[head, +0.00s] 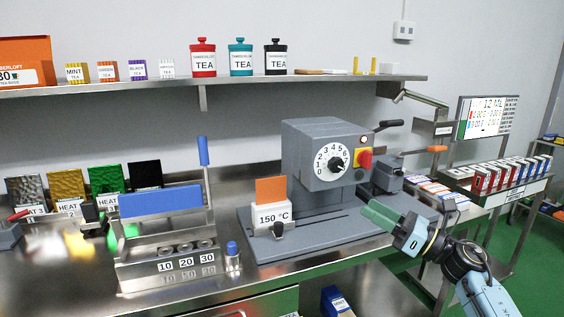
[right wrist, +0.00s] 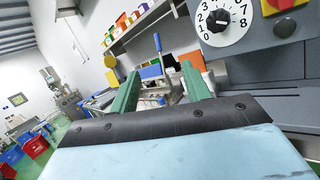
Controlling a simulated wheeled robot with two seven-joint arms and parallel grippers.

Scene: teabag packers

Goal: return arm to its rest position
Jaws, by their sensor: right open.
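My right gripper (head: 384,217) is at the right front of the grey dial machine (head: 308,160), above the bench edge. Its green fingers point left. In the right wrist view its two green fingers (right wrist: 160,90) stand apart with nothing held between them. The machine's white dial (right wrist: 222,20) shows at the upper right there. My right arm (head: 470,270) comes in from the lower right. My left gripper and arm do not show in either view.
The blue-handled sealer (head: 165,255) stands on the steel bench left of the machine. A shelf (head: 230,81) with tea canisters runs above. A rack of red and white boxes (head: 500,175) stands at the right. Green floor (head: 535,260) is open at the far right.

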